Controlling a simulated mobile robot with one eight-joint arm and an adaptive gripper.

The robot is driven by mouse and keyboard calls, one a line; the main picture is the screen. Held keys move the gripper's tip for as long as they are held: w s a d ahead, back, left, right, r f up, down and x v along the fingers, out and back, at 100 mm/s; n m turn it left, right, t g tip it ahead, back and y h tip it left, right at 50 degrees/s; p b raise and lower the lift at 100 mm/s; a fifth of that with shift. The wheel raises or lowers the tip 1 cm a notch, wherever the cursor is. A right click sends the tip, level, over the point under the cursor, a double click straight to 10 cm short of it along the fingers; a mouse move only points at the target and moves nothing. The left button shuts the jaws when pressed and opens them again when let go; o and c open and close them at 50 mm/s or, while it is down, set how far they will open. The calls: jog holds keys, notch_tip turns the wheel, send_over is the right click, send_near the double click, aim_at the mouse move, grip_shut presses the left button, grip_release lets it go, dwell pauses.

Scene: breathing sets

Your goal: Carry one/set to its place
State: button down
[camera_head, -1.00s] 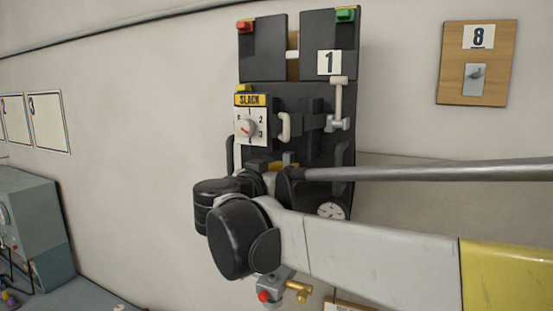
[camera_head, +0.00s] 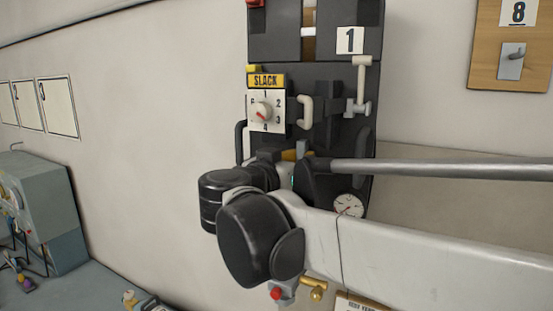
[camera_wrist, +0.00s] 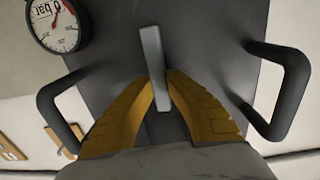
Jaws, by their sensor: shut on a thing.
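A tall dark set marked 1 (camera_head: 320,75) stands upright against the pale wall in the head view. It carries a "SLACK" label, a white dial (camera_head: 266,111), pale handles and a round gauge (camera_head: 349,205). My arm covers part of its lower body. In the wrist view, the yellow fingers of my gripper (camera_wrist: 160,88) are closed on a light grey bar (camera_wrist: 151,48) on the set's dark face (camera_wrist: 105,35). The gauge (camera_wrist: 57,22) and two black side handles show around them. I cannot tell whether the set hangs on the wall or is free of it.
A wooden board marked 8 (camera_head: 507,65) with an empty-looking hook is on the wall at right. Wall sheets (camera_head: 57,107) hang at left. A grey-blue cabinet (camera_head: 40,205) and a low surface with small items (camera_head: 85,285) are at lower left. Bare wall lies between.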

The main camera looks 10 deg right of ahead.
jog(key=shift+r+x, duration=0.2)
jog(key=shift+x, duration=2.35)
jog(key=shift+w+d, duration=0.1)
jog(key=shift+w, duration=0.25)
jog(key=shift+b+x, duration=0.3)
jog(key=shift+x, duration=0.5)
jog(key=shift+f+b, duration=0.3)
jog(key=shift+f, duration=0.05)
jog(key=shift+f+b, duration=0.5)
jog(key=shift+f, duration=0.2)
